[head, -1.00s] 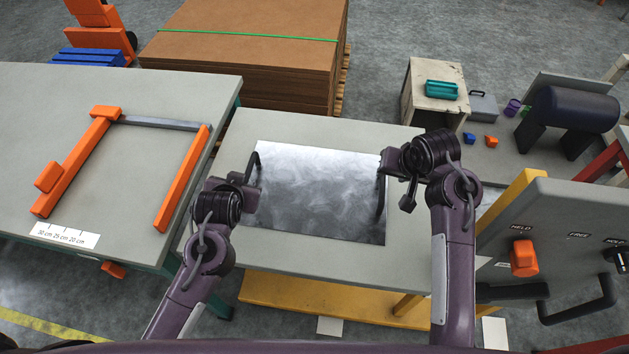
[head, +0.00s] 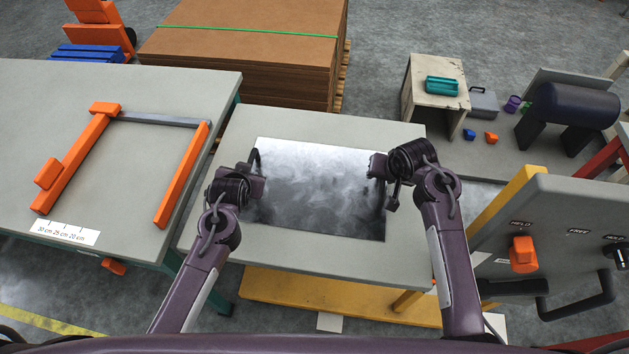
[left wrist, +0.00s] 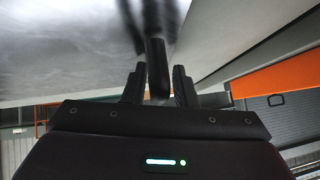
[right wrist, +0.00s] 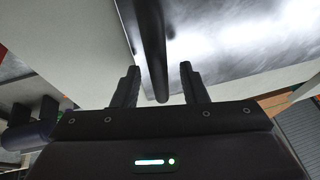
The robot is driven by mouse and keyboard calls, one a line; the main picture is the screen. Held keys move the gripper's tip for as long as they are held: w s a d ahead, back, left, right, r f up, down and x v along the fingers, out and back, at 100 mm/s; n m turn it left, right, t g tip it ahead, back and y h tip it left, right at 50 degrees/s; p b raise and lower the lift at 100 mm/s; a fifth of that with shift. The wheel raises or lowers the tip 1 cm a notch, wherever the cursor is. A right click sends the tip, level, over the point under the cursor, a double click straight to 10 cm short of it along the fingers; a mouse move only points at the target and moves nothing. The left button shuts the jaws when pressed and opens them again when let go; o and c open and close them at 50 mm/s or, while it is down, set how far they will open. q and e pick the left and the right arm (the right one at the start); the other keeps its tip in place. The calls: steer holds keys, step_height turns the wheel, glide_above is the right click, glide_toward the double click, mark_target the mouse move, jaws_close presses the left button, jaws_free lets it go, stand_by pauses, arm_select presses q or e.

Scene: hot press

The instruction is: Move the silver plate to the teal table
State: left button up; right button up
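The silver plate (head: 318,190) lies flat on the grey-topped middle table (head: 290,122). It has a dark handle at each side, mostly hidden by my grippers in the head view. My left gripper (head: 258,181) is at the left handle; in the left wrist view that handle (left wrist: 156,62) stands between fingers that are close to it, with a thin gap on one side. My right gripper (head: 377,172) is at the right handle; in the right wrist view its fingers are open around the handle (right wrist: 152,55). The teal table (head: 125,245), with grey top and teal legs, stands left.
A narrow gap separates the tables. A stack of brown boards (head: 240,60) stands behind. A grey panel with orange knob (head: 522,254) stands right.

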arm_select(q)
steer(key=shift+c, duration=0.2)
steer(key=c, duration=0.5)
arm_select(e)
steer(key=c, duration=0.5)
arm_select(q)
jaws_close()
arm_select(e)
jaws_close()
arm_select(q)
steer(key=shift+r, duration=0.15)
arm_select(e)
steer(key=shift+r, duration=0.2)
